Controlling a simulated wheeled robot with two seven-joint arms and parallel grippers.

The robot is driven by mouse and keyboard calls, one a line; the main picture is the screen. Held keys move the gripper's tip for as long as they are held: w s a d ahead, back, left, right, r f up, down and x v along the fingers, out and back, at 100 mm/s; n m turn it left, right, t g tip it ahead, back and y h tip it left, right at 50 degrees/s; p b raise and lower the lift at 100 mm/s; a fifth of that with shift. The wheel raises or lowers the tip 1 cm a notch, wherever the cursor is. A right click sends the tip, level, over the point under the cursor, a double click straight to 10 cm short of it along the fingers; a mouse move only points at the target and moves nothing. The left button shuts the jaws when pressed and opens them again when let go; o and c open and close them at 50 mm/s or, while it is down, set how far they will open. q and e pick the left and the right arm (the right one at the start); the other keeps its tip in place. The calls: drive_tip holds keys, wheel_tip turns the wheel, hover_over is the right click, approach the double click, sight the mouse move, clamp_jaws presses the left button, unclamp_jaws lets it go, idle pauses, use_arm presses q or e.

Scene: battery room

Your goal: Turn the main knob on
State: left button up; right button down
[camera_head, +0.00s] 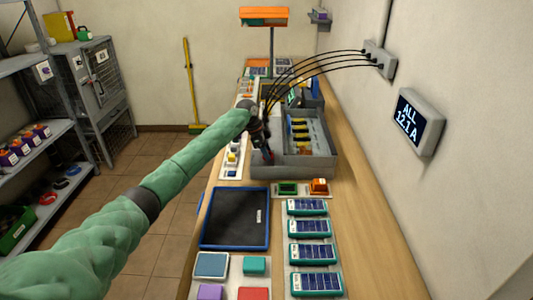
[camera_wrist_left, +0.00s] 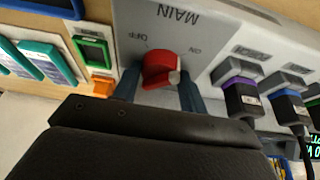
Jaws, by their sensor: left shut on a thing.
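The main knob (camera_wrist_left: 158,66) is red with a white mark on its side, and sits on a grey panel (camera_wrist_left: 205,28) lettered MAIN, OFF and ON. The lettering appears upside down in the left wrist view, with OFF left of the knob and ON right of it. My left gripper (camera_wrist_left: 160,92) is shut on the knob, one finger on each side. In the head view my left gripper (camera_head: 268,157) reaches down at the left part of the grey box (camera_head: 318,163); the knob is mostly hidden there. Which label the knob points to is unclear. My right gripper is out of view.
Purple and blue cable plugs (camera_wrist_left: 240,97) stand close to the right finger. Black cables (camera_head: 318,62) arch to a wall socket. A wall display (camera_head: 418,122) reads ALL 12.1 A. A blue-rimmed tray (camera_head: 203,215) and several battery packs (camera_head: 307,207) lie nearer on the bench.

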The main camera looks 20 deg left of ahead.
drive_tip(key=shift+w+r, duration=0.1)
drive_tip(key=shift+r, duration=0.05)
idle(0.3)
use_arm(q)
drive_tip(key=o, duration=1)
drive_tip(key=shift+c, duration=0.2)
drive_tip(key=shift+a+r, duration=0.15)
drive_tip(key=shift+a+r+b, duration=0.1)
drive_tip(key=shift+r+b, duration=0.15)
drive_tip(key=shift+b, duration=0.05)
drive_tip(key=b+v, duration=0.2)
drive_tip(key=v, duration=0.3)
drive_tip(key=shift+a+r, duration=0.1)
drive_tip(key=shift+r, duration=0.2)
drive_tip(key=shift+s+a+r, duration=0.1)
drive_tip(key=shift+a+r, duration=0.1)
drive_tip(key=shift+r, duration=0.4)
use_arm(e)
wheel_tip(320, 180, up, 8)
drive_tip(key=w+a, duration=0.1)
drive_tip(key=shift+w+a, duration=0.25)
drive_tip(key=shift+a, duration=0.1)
use_arm(q)
drive_tip(key=shift+f, duration=0.15)
